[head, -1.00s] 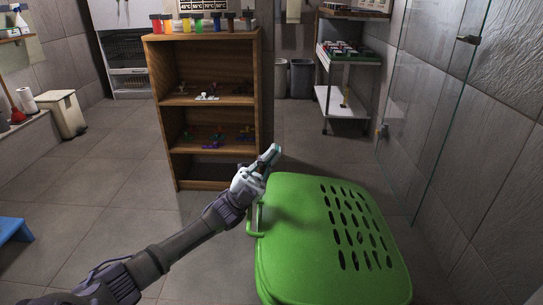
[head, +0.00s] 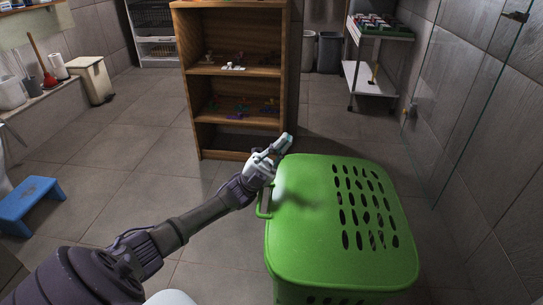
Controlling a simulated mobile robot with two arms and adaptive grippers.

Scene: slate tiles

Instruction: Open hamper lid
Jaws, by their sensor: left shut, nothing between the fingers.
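The green hamper (head: 340,230) stands in front of me, right of centre, with its slotted lid lying flat and shut on top. A handle (head: 264,200) sticks out from its left side. My left gripper (head: 281,146) is at the far left corner of the lid, fingers shut and empty, pointing up and away to the right. It casts a shadow on the lid; I cannot tell whether it touches the lid. My right gripper is out of view.
A wooden shelf (head: 236,85) stands just beyond the hamper. A glass panel (head: 470,90) is at the right, and a white cart (head: 375,75) at the back. A blue stool (head: 30,203) is at the left. The tiled floor between stool and hamper is clear.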

